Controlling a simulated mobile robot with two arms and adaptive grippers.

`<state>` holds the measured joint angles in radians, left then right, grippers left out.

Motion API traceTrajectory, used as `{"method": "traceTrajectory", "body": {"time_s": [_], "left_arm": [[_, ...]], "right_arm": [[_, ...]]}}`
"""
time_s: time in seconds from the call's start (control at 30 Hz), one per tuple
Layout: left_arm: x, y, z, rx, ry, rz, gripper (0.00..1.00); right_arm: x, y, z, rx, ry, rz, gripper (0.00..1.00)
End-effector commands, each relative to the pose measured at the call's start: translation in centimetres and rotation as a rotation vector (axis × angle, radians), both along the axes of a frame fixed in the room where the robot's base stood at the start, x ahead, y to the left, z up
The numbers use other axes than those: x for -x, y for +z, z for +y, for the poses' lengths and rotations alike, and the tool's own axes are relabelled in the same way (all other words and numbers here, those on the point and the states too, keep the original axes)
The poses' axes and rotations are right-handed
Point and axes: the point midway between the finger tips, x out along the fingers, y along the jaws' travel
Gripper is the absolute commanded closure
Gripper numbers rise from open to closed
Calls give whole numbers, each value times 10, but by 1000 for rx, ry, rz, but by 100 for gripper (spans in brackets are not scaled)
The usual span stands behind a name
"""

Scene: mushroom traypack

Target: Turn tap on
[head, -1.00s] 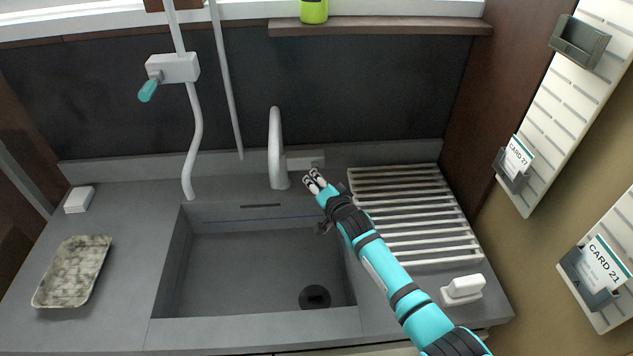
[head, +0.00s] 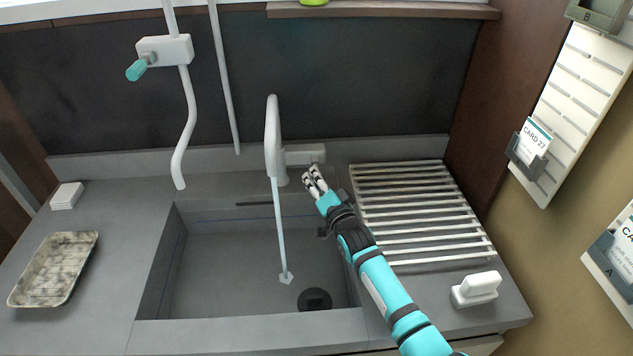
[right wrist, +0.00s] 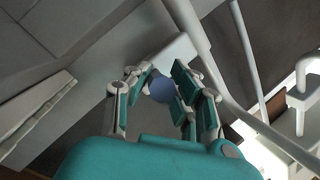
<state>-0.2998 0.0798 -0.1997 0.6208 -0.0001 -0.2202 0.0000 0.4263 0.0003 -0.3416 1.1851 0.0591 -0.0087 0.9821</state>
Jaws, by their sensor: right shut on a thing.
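The white tap (head: 272,150) stands behind the sink (head: 240,270), with its light handle (head: 304,153) reaching to the right from its base. A pale stream of water (head: 280,230) falls from the spout to the sink floor. My right gripper (head: 313,178) is at the handle's right end, just in front of it. In the right wrist view its fingers (right wrist: 160,88) are closed around a blue rounded part (right wrist: 162,89) next to the white tap body. The fingers partly hide their contact with the handle. My left gripper is out of view.
A drying rack (head: 420,211) lies right of the sink, with a white block-like item (head: 476,288) in front. A mottled tray (head: 54,268) and a white block (head: 67,195) lie at left. A wall pipe with a teal-handled valve (head: 165,50) hangs behind.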

Motion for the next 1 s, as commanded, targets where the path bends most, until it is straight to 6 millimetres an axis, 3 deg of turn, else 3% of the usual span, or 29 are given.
{"method": "traceTrajectory", "body": {"time_s": [0.03,0.2,0.57,1.0], "left_arm": [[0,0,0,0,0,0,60],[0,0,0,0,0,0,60],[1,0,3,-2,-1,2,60],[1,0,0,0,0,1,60]], "right_arm": [[0,-1,0,-1,0,2,77],[0,-1,0,0,0,1,57],[7,-1,-3,0,-1,1,57],[89,-2,-29,0,0,2,57]]}}
